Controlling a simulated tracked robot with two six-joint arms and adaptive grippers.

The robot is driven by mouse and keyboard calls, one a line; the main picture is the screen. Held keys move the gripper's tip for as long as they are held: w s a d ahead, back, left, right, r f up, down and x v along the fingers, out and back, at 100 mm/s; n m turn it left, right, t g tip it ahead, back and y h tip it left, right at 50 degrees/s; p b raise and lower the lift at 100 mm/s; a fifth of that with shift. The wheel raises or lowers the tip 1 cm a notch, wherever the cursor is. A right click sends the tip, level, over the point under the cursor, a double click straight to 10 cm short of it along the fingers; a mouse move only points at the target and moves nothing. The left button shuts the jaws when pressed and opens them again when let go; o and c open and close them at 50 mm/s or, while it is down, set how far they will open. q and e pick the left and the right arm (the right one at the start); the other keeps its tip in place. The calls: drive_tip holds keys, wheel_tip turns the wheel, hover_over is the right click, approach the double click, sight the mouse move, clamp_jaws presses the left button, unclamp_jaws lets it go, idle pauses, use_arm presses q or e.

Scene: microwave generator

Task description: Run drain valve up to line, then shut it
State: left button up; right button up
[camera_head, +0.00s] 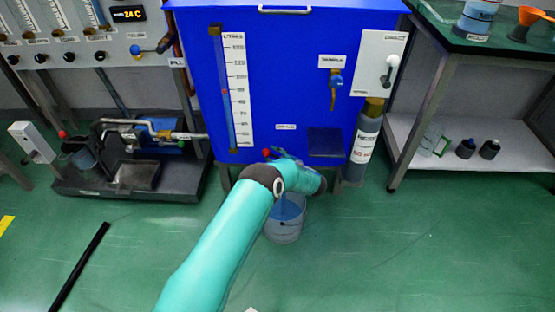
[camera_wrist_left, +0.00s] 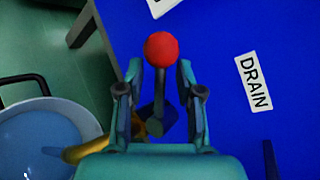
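The drain valve lever with a red knob (camera_wrist_left: 161,48) stands between the spread fingers of my left gripper (camera_wrist_left: 159,72); the knob sits just past the fingertips. The fingers look apart from the lever. A brass spout (camera_wrist_left: 84,149) reaches over a bucket (camera_wrist_left: 88,118) holding blue liquid. In the head view my left gripper (camera_head: 275,154) is at the tank's lower front, with the red knob at its tip; my arm hides most of the valve. The clear bucket (camera_head: 284,233) stands on the floor under it, with blue liquid and a dark mark. My right gripper is out of view.
The blue tank (camera_head: 280,80) carries a white level scale (camera_head: 238,90) with a red marker, a small yellow-blue valve (camera_head: 335,82) and a switch panel (camera_head: 380,64). A drip-tray unit (camera_head: 130,180) stands left, a bench shelf (camera_head: 430,150) right. The front green floor is mostly clear.

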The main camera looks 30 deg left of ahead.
use_arm(q)
clamp_jaws()
idle(0.3)
